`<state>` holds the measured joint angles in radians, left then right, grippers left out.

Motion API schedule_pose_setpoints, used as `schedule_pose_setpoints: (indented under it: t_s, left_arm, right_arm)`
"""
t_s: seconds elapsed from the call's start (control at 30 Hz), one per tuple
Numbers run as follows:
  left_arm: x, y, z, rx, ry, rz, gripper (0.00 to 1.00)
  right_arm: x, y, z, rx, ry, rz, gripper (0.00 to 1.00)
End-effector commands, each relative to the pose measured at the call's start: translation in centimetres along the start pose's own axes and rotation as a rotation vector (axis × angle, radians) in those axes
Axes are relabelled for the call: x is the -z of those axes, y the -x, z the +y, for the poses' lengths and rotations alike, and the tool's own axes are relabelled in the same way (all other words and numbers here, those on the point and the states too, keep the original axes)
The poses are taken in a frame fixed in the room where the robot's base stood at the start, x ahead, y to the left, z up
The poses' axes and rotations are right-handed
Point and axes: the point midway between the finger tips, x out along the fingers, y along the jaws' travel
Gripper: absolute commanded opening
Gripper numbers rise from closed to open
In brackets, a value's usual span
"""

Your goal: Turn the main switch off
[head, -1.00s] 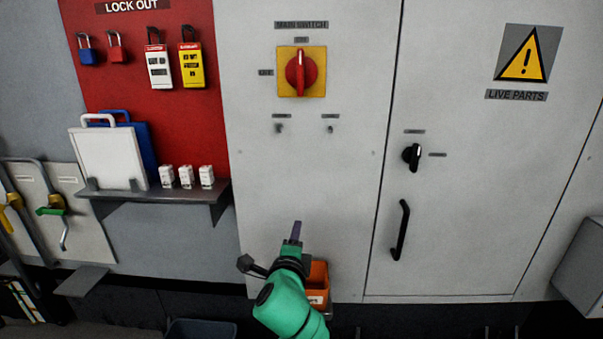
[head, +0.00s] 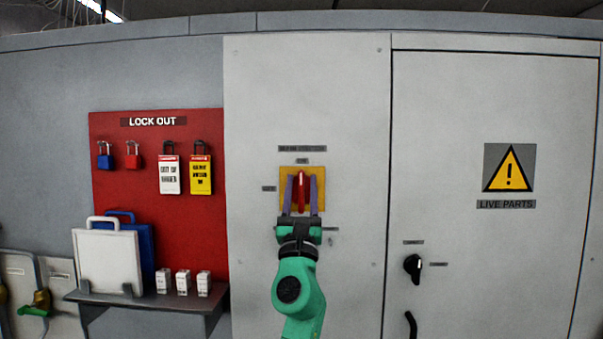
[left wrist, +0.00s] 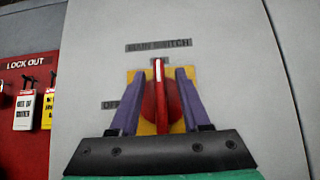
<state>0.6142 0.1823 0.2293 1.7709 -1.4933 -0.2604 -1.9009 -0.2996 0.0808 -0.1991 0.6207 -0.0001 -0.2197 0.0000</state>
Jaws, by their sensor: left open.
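The main switch is a red rotary handle (head: 301,186) on a yellow plate (head: 319,172), set on the grey cabinet door. The handle stands upright, in line with the small label above it. In the left wrist view the red handle (left wrist: 161,95) is also upright, and a label at its left (left wrist: 110,104) seems to read OFF. My left gripper (head: 301,178) is open, with its purple fingers on either side of the handle. The left wrist view shows a finger at each side; I cannot tell whether either touches it. My right gripper is not in view.
A red lockout board (head: 216,230) with padlocks and tags hangs left of the switch, above a shelf (head: 180,300) holding small white boxes. A black knob (head: 412,267) and a door handle (head: 411,325) are at the right.

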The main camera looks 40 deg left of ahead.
Motion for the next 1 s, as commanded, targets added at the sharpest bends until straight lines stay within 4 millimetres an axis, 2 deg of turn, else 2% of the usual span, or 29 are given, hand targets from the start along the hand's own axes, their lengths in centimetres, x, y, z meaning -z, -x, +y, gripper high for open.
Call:
schedule_pose_setpoints:
  t_s: [0.1, 0.37, 0.5, 0.77, 1.0]
  left_arm:
    - [0.0, -1.4, 0.0, -0.001, -0.002, 0.000, 0.47]
    - [0.1, -1.5, 0.0, 0.000, 0.000, 0.001, 0.47]
    - [0.1, -1.5, 0.0, 0.000, 0.000, 0.001, 0.00]
    - [0.1, -1.5, 0.0, -0.004, 0.004, 0.001, 0.00]
    - [0.3, -1.3, 0.2, -0.046, 0.047, 0.001, 0.00]
  right_arm:
    - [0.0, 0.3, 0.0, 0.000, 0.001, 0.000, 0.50]
    - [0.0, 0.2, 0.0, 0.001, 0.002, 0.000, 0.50]
    - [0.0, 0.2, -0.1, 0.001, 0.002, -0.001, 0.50]
    - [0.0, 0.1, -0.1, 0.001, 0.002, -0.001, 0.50]
    - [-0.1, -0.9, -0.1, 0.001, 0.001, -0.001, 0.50]
